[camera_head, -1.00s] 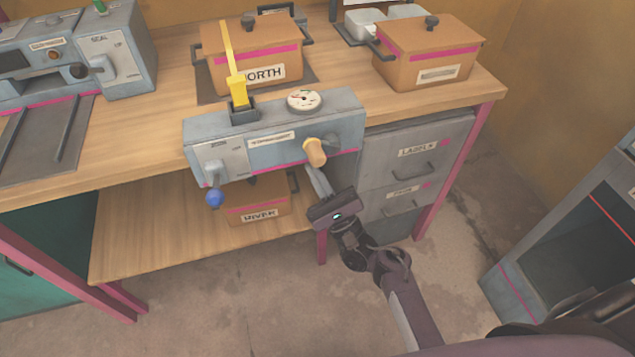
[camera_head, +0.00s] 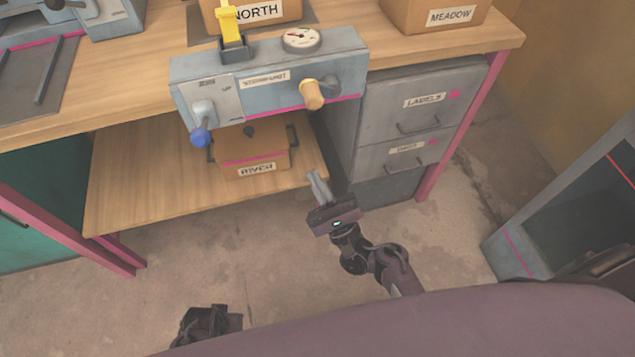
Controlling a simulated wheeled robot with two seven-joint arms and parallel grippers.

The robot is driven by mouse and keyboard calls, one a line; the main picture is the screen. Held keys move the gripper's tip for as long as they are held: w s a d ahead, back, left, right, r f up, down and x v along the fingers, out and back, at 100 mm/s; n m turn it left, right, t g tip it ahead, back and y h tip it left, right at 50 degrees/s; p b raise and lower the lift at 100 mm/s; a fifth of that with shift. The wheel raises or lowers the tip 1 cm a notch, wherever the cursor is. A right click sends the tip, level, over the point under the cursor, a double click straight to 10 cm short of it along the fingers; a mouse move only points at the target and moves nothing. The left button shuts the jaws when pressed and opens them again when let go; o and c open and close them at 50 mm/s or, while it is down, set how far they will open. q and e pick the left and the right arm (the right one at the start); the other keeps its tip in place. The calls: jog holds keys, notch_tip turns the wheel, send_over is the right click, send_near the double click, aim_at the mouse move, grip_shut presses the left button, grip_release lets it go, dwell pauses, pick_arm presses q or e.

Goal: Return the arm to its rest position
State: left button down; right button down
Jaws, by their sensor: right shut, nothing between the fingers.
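My right gripper (camera_head: 318,184) is in the lower middle of the head view, in front of the lower shelf's right end. Its fingers are together with nothing between them, and they point up and slightly left. It is apart from the blue-grey press unit (camera_head: 267,85), below the unit's tan-handled lever (camera_head: 313,94). My right arm runs from the gripper down and right behind my purple-brown body. A dark piece at the bottom left (camera_head: 206,325) looks like part of my left arm's end; its fingers cannot be made out.
The bench (camera_head: 130,85) holds boxes labelled NORTH (camera_head: 258,12) and MEADOW (camera_head: 447,15). A RIVER box (camera_head: 255,160) sits on the lower shelf (camera_head: 140,185). Grey drawers (camera_head: 408,115) stand right of the press unit. A grey cabinet (camera_head: 560,210) is at right. Floor in front is clear.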

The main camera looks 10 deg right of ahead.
jog(key=shift+a+f, duration=0.1)
dwell(0.5)
